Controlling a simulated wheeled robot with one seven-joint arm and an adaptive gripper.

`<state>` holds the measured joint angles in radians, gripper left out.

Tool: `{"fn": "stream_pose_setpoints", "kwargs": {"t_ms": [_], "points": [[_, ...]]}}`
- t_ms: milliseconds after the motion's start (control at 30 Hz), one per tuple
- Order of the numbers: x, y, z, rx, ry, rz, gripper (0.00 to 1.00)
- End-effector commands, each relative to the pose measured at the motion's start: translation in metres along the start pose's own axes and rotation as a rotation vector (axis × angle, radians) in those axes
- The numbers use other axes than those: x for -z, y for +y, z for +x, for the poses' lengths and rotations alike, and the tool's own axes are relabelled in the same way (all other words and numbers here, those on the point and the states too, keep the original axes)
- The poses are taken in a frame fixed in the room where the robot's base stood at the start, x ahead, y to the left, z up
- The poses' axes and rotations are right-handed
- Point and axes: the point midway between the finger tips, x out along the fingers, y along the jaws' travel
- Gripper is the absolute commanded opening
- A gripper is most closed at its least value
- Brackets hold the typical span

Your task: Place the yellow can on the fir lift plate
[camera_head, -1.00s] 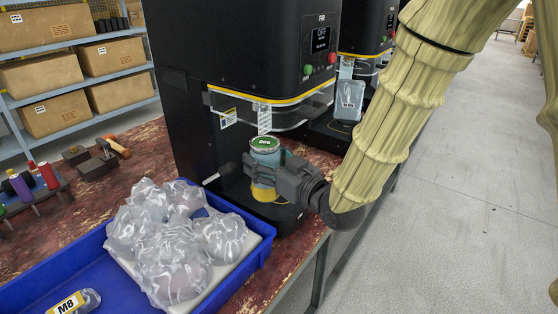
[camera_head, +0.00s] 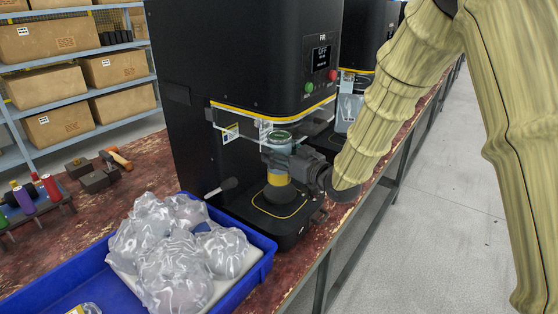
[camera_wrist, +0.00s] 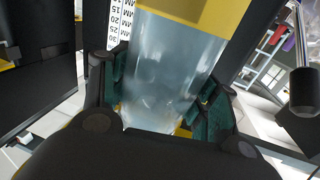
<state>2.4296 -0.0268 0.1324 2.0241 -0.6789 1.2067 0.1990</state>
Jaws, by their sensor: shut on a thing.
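The yellow can (camera_head: 278,179) has a dark lid, a clear grey-blue body and a yellow lower band. It stands upright inside the fir machine (camera_head: 245,60). My gripper (camera_head: 279,160) is shut around its middle from the right. In the wrist view, the can's clear body (camera_wrist: 168,70) lies between green finger pads, with its yellow band at the top. The fir lift plate (camera_head: 278,198), a dark round disc, is directly below the can. The can's bottom is at or just above it; I cannot tell whether they touch.
A blue tray (camera_head: 262,262) with several clear bags stands in front, left of the machine. A clear guard with a yellow edge (camera_head: 235,113) is above the can. A second machine stands behind.

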Motion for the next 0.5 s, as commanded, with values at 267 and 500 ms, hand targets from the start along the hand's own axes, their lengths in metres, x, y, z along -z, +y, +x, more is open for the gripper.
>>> {"fn": "stream_pose_setpoints", "kwargs": {"t_ms": [267, 500], "points": [[-0.024, 0.005, 0.004, 0.001, -0.001, 0.001, 0.11], [-0.035, 0.005, 0.004, 0.000, 0.002, -0.002, 0.11]]}}
